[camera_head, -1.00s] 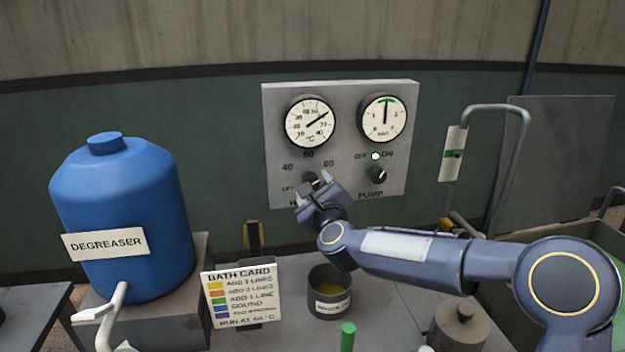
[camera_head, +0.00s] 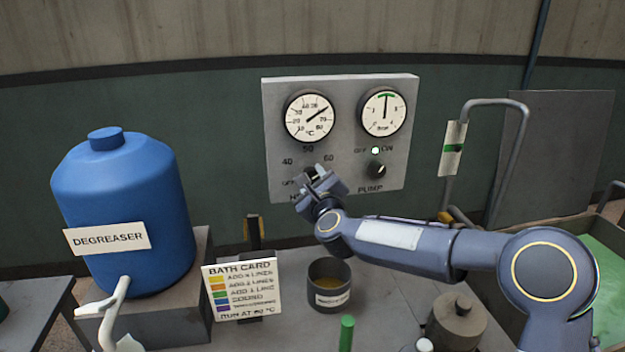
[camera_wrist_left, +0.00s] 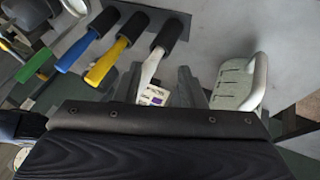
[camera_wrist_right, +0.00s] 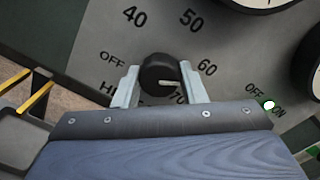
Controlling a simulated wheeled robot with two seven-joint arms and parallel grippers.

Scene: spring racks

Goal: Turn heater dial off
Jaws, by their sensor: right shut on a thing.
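The heater dial (camera_wrist_right: 160,75) is a round black knob with a white mark, on the grey control panel (camera_head: 341,160). In the right wrist view its mark points rightward, toward the 60 to 70 side and away from OFF. My right gripper (camera_wrist_right: 160,88) is shut on the dial, one finger on each side. In the head view my right gripper (camera_head: 318,183) hides most of the dial. My left gripper (camera_wrist_left: 157,85) shows only in its wrist view; its fingers are apart and empty above the bench.
The pump dial (camera_head: 376,170) and a lit lamp (camera_head: 375,151) are right of the heater dial. Two gauges (camera_head: 310,116) sit above. Below are a metal cup (camera_head: 329,297) and bath card (camera_head: 242,291). A blue degreaser drum (camera_head: 124,215) stands left.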

